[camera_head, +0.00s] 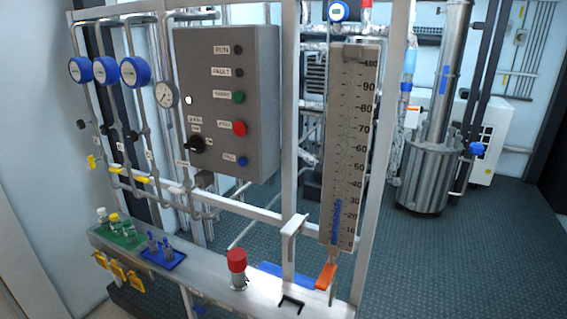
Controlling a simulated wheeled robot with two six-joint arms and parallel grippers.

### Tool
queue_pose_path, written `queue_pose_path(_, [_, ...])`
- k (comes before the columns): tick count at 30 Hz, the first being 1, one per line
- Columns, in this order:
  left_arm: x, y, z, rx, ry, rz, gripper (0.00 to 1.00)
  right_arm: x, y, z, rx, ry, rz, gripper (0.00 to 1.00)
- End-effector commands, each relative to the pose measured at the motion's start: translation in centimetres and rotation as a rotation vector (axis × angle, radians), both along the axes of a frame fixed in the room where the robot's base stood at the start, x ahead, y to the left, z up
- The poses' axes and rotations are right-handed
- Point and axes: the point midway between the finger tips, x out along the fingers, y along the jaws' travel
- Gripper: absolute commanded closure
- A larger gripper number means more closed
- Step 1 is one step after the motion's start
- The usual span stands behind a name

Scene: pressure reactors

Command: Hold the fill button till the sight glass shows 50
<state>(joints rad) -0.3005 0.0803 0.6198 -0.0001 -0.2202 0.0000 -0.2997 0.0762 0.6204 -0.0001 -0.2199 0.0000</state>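The fill button (242,161) is a small blue button at the lower right of the grey control panel (225,60), beside a label that looks like FILL. Nothing touches it. The sight glass (338,150) is a tall scale board right of the panel, marked in tens up to 100. Its blue column (336,222) reaches about the 30 mark. Neither of my grippers shows in the head view.
The panel also has a green button (238,97), a red button (239,128) and a black knob (197,145). An orange handle (326,276) sits below the sight glass. A red-capped fitting (237,262) stands on the front ledge. Several blue-rimmed gauges hang at left.

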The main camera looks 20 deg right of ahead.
Motion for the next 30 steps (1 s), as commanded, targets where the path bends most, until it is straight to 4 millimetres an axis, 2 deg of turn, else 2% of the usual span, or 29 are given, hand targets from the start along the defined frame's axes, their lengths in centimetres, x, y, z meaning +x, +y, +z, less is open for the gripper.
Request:
queue_pose_path(13, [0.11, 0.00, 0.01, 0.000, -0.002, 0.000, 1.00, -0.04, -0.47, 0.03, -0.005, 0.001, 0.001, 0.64])
queue_pose_path(18, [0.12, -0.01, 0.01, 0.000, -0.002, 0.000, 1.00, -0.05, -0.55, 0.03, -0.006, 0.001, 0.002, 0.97])
queue_pose_path(19, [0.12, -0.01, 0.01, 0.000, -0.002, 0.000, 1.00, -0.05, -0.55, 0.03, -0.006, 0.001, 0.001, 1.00])
queue_pose_path(30, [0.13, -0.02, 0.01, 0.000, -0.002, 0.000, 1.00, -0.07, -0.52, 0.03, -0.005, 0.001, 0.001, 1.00])
